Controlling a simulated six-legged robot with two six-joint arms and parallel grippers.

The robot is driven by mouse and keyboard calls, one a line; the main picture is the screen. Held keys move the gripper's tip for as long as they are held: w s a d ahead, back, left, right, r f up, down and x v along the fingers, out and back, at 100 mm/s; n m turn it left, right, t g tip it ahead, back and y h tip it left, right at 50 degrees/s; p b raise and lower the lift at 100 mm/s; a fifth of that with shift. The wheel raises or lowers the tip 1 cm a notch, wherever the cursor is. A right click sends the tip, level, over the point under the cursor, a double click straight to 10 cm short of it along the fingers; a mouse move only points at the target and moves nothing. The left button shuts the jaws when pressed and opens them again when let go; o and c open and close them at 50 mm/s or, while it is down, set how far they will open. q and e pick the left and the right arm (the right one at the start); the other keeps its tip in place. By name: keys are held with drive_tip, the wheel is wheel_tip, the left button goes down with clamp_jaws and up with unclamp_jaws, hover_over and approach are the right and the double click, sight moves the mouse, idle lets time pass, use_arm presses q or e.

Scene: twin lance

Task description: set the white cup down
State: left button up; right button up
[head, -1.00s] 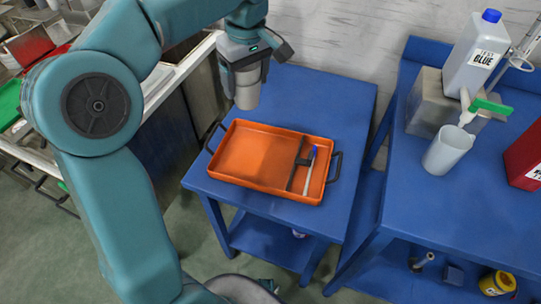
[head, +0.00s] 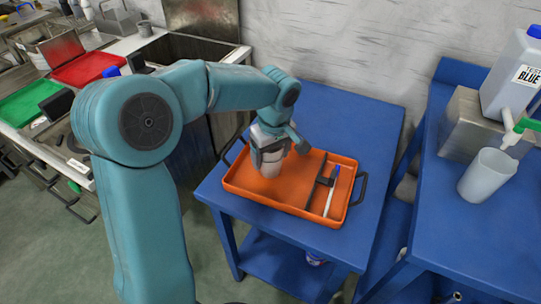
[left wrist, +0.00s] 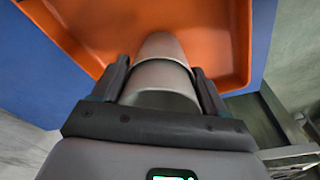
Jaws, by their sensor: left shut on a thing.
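The white cup (head: 269,169) looks pale grey and is in my left gripper (head: 269,153), over the left part of the orange tray (head: 314,213). In the left wrist view the cup (left wrist: 161,75) sits between the two dark fingers of the left gripper (left wrist: 160,82), which are shut on its sides. The orange tray (left wrist: 90,35) lies beyond the cup there. I cannot tell whether the cup's base touches the tray floor. My right gripper is not in view.
The tray's right part holds a dark divider (head: 316,190) and a blue-capped pen-like item (head: 332,190). The tray is on a blue table (head: 345,115). On the right bench stand a pale beaker (head: 487,175), a metal block (head: 465,130) and a white bottle (head: 512,80).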

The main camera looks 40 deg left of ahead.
use_arm(q)
drive_tip(key=shift+r, duration=0.1)
drive_tip(key=shift+s, duration=0.1)
drive_tip(key=shift+f, duration=0.25)
drive_tip(key=o, duration=1)
drive_tip(key=shift+r, duration=0.1)
drive_tip(key=shift+r, duration=0.55)
drive_tip(key=r+p, duration=0.1)
drive_tip(key=r, duration=0.2)
drive_tip(key=d+r+p, duration=0.1)
drive_tip(key=r, duration=0.3)
drive_tip(key=r+p, duration=0.1)
drive_tip(key=r, duration=0.3)
drive_tip(key=shift+s+d, duration=0.15)
drive_tip(key=shift+d, duration=0.1)
